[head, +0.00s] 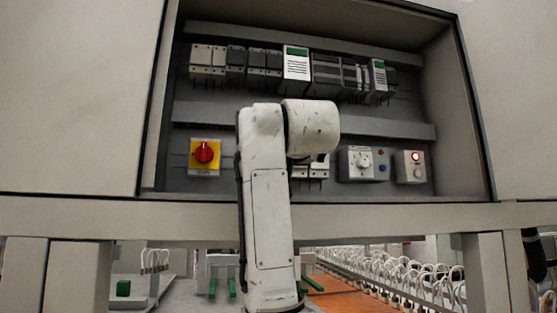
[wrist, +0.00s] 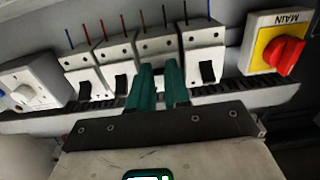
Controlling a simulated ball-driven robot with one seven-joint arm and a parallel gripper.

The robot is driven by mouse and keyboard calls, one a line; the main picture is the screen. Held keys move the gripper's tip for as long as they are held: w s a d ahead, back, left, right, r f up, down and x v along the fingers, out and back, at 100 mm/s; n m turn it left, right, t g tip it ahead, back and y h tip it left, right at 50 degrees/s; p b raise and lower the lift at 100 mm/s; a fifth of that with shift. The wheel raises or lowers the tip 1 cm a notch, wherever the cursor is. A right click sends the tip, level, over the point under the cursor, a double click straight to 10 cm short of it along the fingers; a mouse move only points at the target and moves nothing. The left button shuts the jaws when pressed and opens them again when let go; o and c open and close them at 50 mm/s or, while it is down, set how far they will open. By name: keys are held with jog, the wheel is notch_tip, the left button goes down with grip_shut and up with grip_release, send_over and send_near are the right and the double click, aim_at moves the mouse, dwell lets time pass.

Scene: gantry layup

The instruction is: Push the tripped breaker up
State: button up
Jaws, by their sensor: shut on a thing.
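Several white breakers with black toggles stand in a row in the wrist view, which shows the panel upside down. The breaker (wrist: 157,43) in front of my gripper (wrist: 160,66) has its toggle hidden behind the teal fingers. The fingers are close together, shut on that toggle. The breaker (wrist: 204,42) to its right, and the breakers (wrist: 117,53) and (wrist: 83,60) to its left, show their black toggles. In the head view my arm covers most of the row; only part of the breakers (head: 317,171) shows. I cannot tell whether the held toggle is tripped.
A red rotary main switch on a yellow plate (head: 191,167) sits left of the row; it also shows in the wrist view (wrist: 257,53). A selector box (head: 351,171) and a box with a lit red lamp (head: 402,173) sit right. The cabinet walls frame the panel.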

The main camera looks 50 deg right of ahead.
jog(key=shift+r, duration=0.15)
grip_shut()
jog(key=shift+d+r+g+y, duration=0.1)
jog(key=shift+r+g+y, duration=0.55)
jog(key=shift+g, duration=0.5)
jog(key=shift+a+r+g+y, duration=0.1)
jog(key=shift+r+g+y, duration=0.3)
jog(key=shift+g+y, duration=0.55)
jog(key=shift+d+r+g+y, duration=0.1)
jog(key=shift+r+g+y, duration=0.45)
jog(key=shift+g, duration=0.75)
jog(key=shift+w, duration=0.15)
jog(key=o, duration=0.8)
grip_release()
jog(key=shift+y, duration=0.25)
jog(key=shift+c, duration=0.2)
